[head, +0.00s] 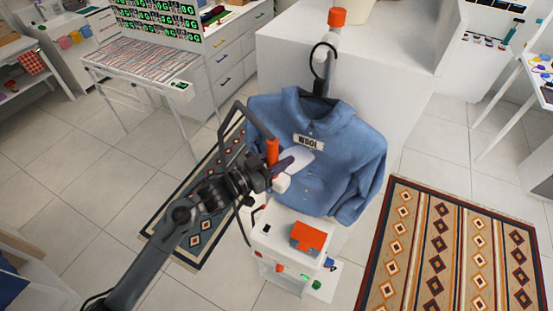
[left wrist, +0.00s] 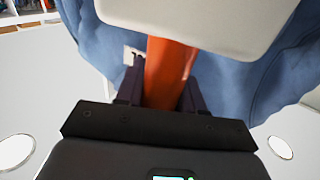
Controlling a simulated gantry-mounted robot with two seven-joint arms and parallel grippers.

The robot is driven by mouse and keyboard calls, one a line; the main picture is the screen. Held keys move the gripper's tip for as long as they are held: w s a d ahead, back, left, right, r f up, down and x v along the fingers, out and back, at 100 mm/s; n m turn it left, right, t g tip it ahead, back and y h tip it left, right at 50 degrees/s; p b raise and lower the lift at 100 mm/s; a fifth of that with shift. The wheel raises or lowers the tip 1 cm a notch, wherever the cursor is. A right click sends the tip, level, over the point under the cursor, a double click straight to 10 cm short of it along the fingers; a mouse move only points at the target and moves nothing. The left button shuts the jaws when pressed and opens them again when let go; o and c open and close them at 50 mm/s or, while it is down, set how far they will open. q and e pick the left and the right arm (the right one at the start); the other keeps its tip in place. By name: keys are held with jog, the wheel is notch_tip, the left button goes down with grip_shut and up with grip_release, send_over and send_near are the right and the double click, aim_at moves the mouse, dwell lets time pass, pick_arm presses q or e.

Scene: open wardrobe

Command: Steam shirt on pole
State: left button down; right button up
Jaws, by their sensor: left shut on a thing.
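A blue shirt (head: 335,165) with a label reading "WOOL" hangs on a black hanger (head: 320,92) from the pole (head: 334,40) of the steamer. My left gripper (head: 278,176) is shut on the orange handle of the steamer head. The white steam plate (head: 297,160) is in front of the shirt's chest, below the label; whether it touches the cloth I cannot tell. In the left wrist view the orange handle (left wrist: 168,72) sits between the dark fingers, with the pale steamer head (left wrist: 195,18) above and the shirt (left wrist: 265,80) behind. My right gripper is not in view.
The steamer base (head: 290,245) with an orange part stands below the shirt. A white cabinet (head: 400,75) is close behind the shirt. Patterned rugs lie right (head: 450,250) and left. A slatted table (head: 140,60) stands at the upper left.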

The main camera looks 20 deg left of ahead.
aim_at(290, 179)
pick_arm(q)
jog(key=shift+s+d+b, duration=1.25)
jog(key=shift+d+b, duration=0.35)
jog(key=shift+d, duration=4.1)
jog(key=shift+f+b, duration=2.05)
jog(key=shift+f, duration=1.8)
jog(key=shift+w+a+r+p, duration=0.1)
jog(key=shift+w+a+p, duration=0.3)
jog(key=shift+a, duration=0.95)
jog(key=shift+w+a+f+p, duration=0.15)
jog(key=shift+a+p, duration=0.3)
jog(key=shift+a, duration=0.85)
jog(key=shift+w+a+r+p, duration=0.15)
jog(key=shift+w+a+p, duration=0.25)
jog(key=shift+a, duration=0.95)
jog(key=shift+w+a+p, duration=0.15)
jog(key=shift+a+p, duration=0.05)
jog(key=shift+a, duration=0.65)
jog(key=shift+w+a+p, duration=0.15)
jog(key=shift+a+p, duration=0.05)
jog(key=shift+a, duration=0.6)
